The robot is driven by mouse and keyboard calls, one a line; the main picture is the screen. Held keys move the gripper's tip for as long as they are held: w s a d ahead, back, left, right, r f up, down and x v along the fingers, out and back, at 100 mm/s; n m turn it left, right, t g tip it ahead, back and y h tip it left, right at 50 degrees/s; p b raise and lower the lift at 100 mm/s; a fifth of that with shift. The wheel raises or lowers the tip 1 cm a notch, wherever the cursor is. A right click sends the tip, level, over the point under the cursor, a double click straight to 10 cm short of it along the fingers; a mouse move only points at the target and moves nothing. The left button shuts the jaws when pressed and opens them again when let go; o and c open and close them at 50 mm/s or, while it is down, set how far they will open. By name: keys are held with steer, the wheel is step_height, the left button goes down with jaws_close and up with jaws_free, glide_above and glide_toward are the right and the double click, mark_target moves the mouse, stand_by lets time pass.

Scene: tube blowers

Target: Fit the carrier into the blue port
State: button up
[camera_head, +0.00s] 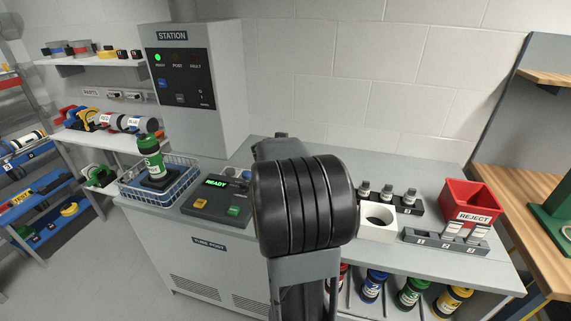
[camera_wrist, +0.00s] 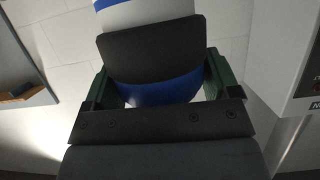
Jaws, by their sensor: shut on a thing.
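In the wrist view, my gripper (camera_wrist: 158,78) is shut on a white and blue carrier (camera_wrist: 160,94) with a wide black band, one green finger on each side. The carrier's far end runs out of the top of the picture. In the head view, my black wrist and arm fill the middle of the bench and hide the gripper and the held carrier. I cannot make out a blue port in either view; part of the bench behind my arm is hidden.
A grey bench (camera_head: 420,265) bears a wire basket (camera_head: 128,190) with a green carrier (camera_head: 152,160), a control panel (camera_head: 217,200) reading READY, a white holed block (camera_head: 377,232), and a red reject bin (camera_head: 470,197). A station cabinet (camera_head: 230,75) stands behind. Several carriers sit below the bench.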

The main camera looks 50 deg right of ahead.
steer(key=shift+f+b, duration=1.6)
steer(key=shift+f, duration=1.1)
steer(key=o, duration=1.2)
steer(key=shift+a+r, duration=0.1)
steer(key=shift+a, duration=0.05)
